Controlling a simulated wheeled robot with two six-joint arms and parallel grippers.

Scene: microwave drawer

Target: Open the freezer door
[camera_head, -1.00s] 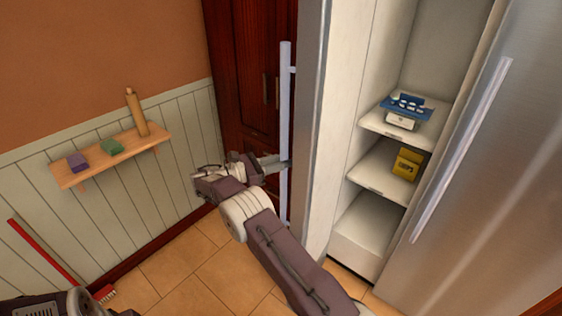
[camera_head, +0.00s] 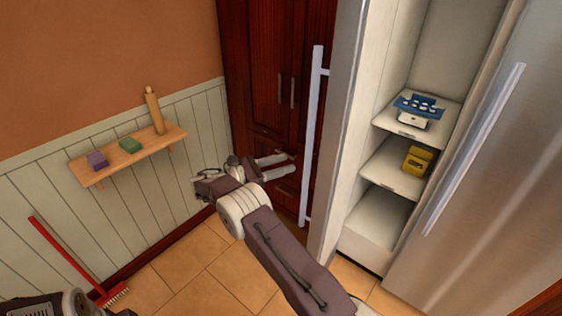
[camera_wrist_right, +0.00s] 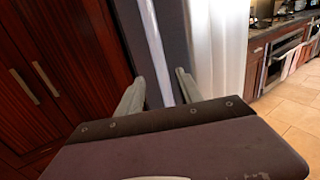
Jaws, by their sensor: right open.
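The freezer door (camera_head: 342,130) is the left door of the fridge and stands open in the head view, seen nearly edge-on. Its long pale vertical handle (camera_head: 312,135) is on the outer face. My right gripper (camera_head: 287,163) is open, with its fingertips a little left of the handle and apart from it in the head view. In the right wrist view, the handle (camera_wrist_right: 155,45) runs down between the two spread fingers. My left arm shows only a dark part at the lower left of the head view; its gripper jaws are not visible.
Freezer shelves (camera_head: 392,165) hold a blue-and-white item (camera_head: 418,110) and a yellow box (camera_head: 418,160). The right fridge door (camera_head: 480,190) is shut. A dark wooden cabinet (camera_head: 265,80) stands behind my gripper. A wall shelf (camera_head: 130,155) and a red broom (camera_head: 65,250) are left.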

